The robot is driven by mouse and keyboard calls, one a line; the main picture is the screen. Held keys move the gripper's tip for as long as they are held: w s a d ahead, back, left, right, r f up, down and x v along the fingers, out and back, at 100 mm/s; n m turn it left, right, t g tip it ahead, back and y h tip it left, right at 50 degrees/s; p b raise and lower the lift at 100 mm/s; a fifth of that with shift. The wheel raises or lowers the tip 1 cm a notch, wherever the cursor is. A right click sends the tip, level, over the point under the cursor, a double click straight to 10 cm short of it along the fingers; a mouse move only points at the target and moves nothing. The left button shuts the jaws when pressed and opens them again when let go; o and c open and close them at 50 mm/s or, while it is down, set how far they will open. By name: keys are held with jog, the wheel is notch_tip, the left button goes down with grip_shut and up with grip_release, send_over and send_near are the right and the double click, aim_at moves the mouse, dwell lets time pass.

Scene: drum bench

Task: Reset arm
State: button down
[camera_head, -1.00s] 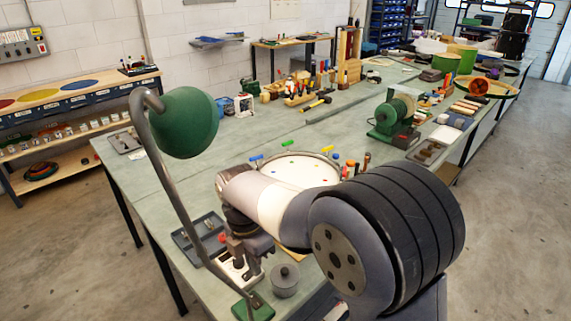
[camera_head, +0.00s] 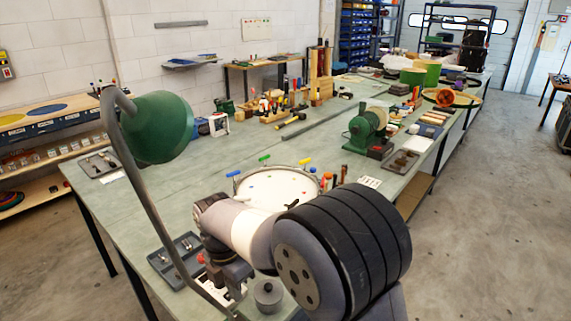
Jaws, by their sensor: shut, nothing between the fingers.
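My arm reaches in from the lower right in the head view, over the near part of the bench (camera_head: 120,205). My gripper (camera_head: 236,284) hangs from the wrist, pointing down, shut and empty. It is small and dark, and its tips are hard to make out against the things behind. A round drum (camera_head: 275,187) with a white head and coloured key handles around its rim lies on the bench just beyond my forearm. My arm covers the drum's near edge.
A green lamp (camera_head: 160,128) on a bent pole stands close by my wrist. A grey tray (camera_head: 172,262) and a lidded metal pot (camera_head: 268,294) flank the gripper. A green grinder (camera_head: 366,133) stands further back. The bench left of the drum is mostly clear.

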notch_tip(320, 180, up, 2)
jog(key=shift+a, duration=0.15)
jog(key=shift+f, duration=0.1)
